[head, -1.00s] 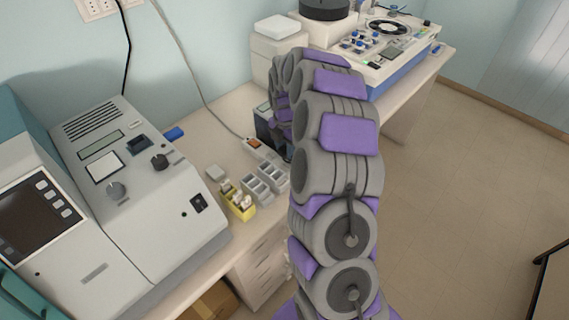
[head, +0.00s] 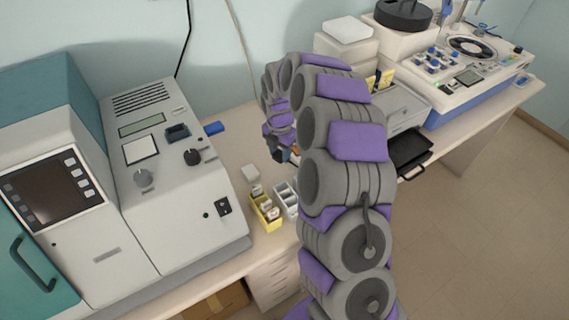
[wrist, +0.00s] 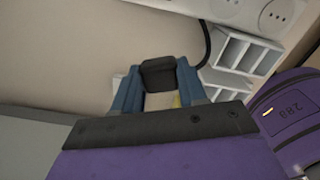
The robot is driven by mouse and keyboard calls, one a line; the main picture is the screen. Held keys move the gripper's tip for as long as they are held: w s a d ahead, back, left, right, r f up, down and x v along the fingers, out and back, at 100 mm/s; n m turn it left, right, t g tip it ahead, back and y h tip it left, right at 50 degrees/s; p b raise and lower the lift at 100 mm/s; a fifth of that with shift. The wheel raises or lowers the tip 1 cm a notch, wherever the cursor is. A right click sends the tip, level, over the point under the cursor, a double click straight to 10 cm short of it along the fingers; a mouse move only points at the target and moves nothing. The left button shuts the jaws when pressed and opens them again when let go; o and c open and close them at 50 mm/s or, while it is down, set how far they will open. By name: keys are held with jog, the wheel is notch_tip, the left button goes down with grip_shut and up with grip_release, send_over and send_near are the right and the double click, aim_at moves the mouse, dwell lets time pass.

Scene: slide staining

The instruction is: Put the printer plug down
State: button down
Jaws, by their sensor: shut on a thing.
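In the wrist view my gripper (wrist: 160,86) has its two blue fingers closed on a dark plug (wrist: 158,72), which shows between the tips. A white power strip (wrist: 228,10) with round sockets lies just beyond, at the top of that view; the plug appears apart from it. In the head view my gripper (head: 283,153) is low over the bench, mostly hidden by my arm, and the plug cannot be made out clearly. The grey printer (head: 397,112) stands right of my arm, with a black tray at its front.
A grey compartment rack (wrist: 238,52) is right of the plug; racks also show in the head view (head: 286,199). A yellow rack (head: 265,212) and a large grey machine (head: 165,190) are at left. A blue-based instrument (head: 475,65) stands at back right.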

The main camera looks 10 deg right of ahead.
aim_at(286, 170)
notch_tip(286, 170, down, 2)
jog(key=shift+a, duration=0.15)
jog(key=shift+d+f, duration=0.2)
jog(key=shift+f, duration=0.15)
jog(key=d+f, duration=0.1)
jog(key=d, duration=0.1)
jog(key=d+f+b, duration=0.1)
jog(key=shift+d+f, duration=0.3)
jog(key=shift+d, duration=0.05)
jog(key=shift+s+a+f, duration=0.1)
jog(key=shift+s+f, duration=0.1)
jog(key=shift+f, duration=0.15)
jog(key=shift+s+a, duration=0.1)
jog(key=shift+a, duration=0.25)
jog(key=shift+w+a+f, duration=0.35)
jog(key=shift+w+a, duration=0.15)
jog(key=shift+a, duration=0.25)
jog(key=shift+s, duration=0.1)
jog(key=shift+s+d+f, duration=0.1)
jog(key=shift+d, duration=0.35)
jog(key=shift+s+f, duration=0.1)
jog(key=shift+f, duration=0.1)
jog(key=c, duration=0.6)
grip_release()
jog(key=shift+f, duration=0.1)
jog(key=shift+w, duration=0.2)
jog(key=shift+r, duration=0.2)
